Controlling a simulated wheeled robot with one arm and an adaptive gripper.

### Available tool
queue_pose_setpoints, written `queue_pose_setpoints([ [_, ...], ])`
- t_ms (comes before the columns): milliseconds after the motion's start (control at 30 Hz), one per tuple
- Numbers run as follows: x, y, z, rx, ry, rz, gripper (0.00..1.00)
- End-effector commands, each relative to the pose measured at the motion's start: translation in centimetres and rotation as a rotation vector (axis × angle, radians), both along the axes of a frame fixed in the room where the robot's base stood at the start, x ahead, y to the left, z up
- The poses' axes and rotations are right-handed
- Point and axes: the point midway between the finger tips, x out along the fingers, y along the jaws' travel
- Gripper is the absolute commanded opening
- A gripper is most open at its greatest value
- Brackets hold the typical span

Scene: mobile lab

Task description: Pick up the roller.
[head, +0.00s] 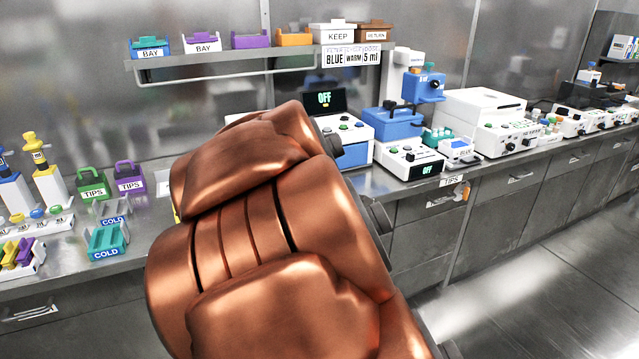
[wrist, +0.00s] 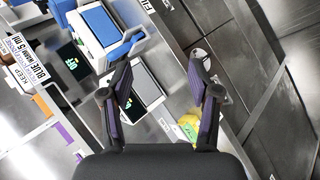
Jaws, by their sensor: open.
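I cannot pick out the roller for certain in either view. In the head view my copper-coloured arm covers the middle of the bench, so the roller may be hidden behind it. In the wrist view my gripper (wrist: 160,68) is open, its two dark purple-lined fingers spread apart with nothing held between them. A small yellow-green thing (wrist: 188,128) lies near the bench edge, beside the right finger; its shape is too unclear to name. A white device with a grey top (wrist: 142,88) shows beyond and between the fingers.
The steel bench (head: 140,238) runs along the wall. At left stand a green TIPS box (head: 93,184), a purple TIPS box (head: 130,177) and a teal COLD rack (head: 106,240). Blue-and-white devices (head: 395,124) stand right of my arm. A shelf (head: 215,57) holds several bins. The floor (head: 560,270) at right is clear.

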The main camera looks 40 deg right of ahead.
Motion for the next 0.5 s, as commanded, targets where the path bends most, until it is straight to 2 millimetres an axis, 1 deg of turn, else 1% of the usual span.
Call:
queue_pose_setpoints([
  [33,1.0,-2.8,-0.4,-0.096,0.015,0.031,0.61],
  [100,2.6,-6.0,0.6,-0.242,0.048,0.099,0.61],
  [200,4.9,-10.1,1.6,-0.446,0.117,0.198,0.61],
  [267,6.3,-12.1,2.1,-0.569,0.170,0.262,0.61],
  [300,7.2,-13.4,2.2,-0.648,0.210,0.306,0.61],
  [367,8.6,-15.1,2.1,-0.763,0.276,0.375,0.61],
  [433,10.3,-16.7,1.8,-0.896,0.354,0.458,0.61],
  [500,12.1,-18.1,0.7,-1.020,0.435,0.545,0.61],
])
